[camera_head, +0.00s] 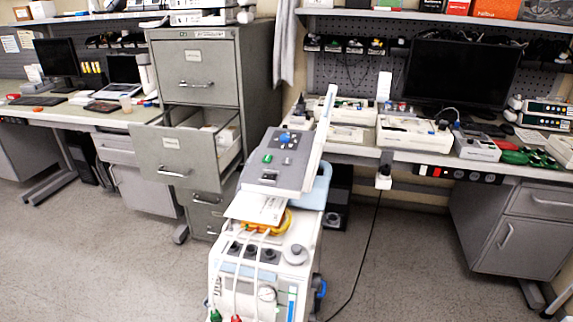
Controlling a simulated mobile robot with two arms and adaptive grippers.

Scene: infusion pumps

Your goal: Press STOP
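No button marked STOP can be made out at this distance. A white wheeled medical unit (262,262) stands in the middle foreground. Its tilted grey control panel (282,170) carries a blue knob or button (285,138), a green button (267,159) and other small dark controls. Two stacked white devices with coloured front panels (546,113) sit on the right bench; their labels are too small to read. Several boxy white devices also sit on this bench, among them one (414,134) in front of the monitor. Neither of my grippers is in view.
A grey filing cabinet (196,66) has one drawer (172,152) pulled out behind the unit. The right bench (400,157) holds a dark monitor (460,72); a black cable (362,245) hangs to the floor. Floor (425,275) is clear to the right and front left.

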